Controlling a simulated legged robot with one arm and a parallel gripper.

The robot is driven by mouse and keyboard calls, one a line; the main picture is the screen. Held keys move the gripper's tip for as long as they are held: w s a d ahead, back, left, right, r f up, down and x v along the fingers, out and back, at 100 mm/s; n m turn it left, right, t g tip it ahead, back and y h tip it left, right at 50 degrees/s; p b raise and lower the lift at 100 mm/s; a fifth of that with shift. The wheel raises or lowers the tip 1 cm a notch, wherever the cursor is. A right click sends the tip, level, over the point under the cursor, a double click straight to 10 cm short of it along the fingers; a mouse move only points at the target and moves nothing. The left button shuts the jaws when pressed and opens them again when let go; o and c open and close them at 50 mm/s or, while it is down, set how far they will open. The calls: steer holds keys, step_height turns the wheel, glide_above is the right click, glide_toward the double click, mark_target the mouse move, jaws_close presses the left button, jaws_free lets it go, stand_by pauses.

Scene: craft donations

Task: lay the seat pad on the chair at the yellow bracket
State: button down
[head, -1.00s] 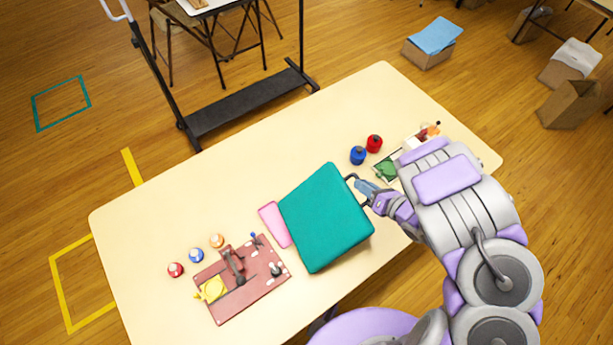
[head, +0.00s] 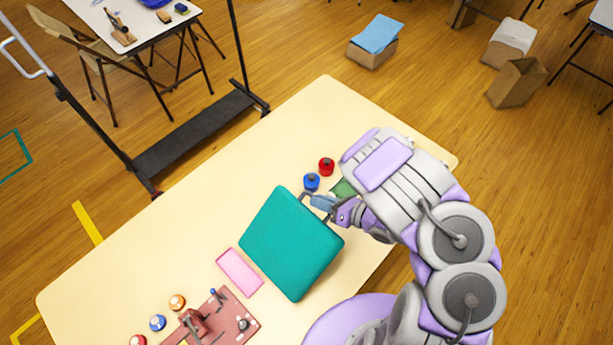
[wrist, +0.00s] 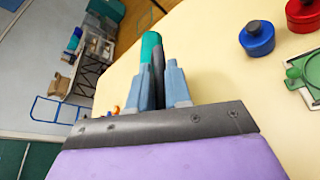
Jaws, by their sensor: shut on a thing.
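The teal seat pad (head: 291,243) is a thick square cushion, over the table in the head view. My gripper (head: 326,203) is shut on its upper right edge. In the wrist view the pad (wrist: 149,50) shows edge-on as a teal strip between my fingers (wrist: 160,88). Yellow tape (head: 87,222) lies on the floor left of the table, with another piece (head: 27,331) at the lower left edge. No chair shows beside this tape. A brown folding chair (head: 75,45) stands at the upper left, by another table; I cannot tell whether it is the task's chair.
The cream table (head: 130,262) carries a pink tray (head: 240,272), a reddish board (head: 232,318) with tools, blue (head: 312,182) and red (head: 327,166) jars, and several small round pots. A black rack (head: 190,135) stands behind it. A box with blue cloth (head: 375,40) is on the floor.

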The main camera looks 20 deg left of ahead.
steer(key=w+a+f+b, duration=0.2)
steer(key=w, duration=0.4)
steer(key=w+a+f+b, duration=0.3)
steer(key=w, duration=0.4)
steer(key=c, duration=1.5)
jaws_free()
steer(key=shift+a+r, duration=0.1)
steer(key=o, duration=0.4)
steer(key=shift+w+a, duration=0.1)
steer(key=shift+a, duration=0.3)
steer(key=shift+o, duration=0.2)
steer(key=v, duration=1.2)
steer(key=shift+d, duration=0.3)
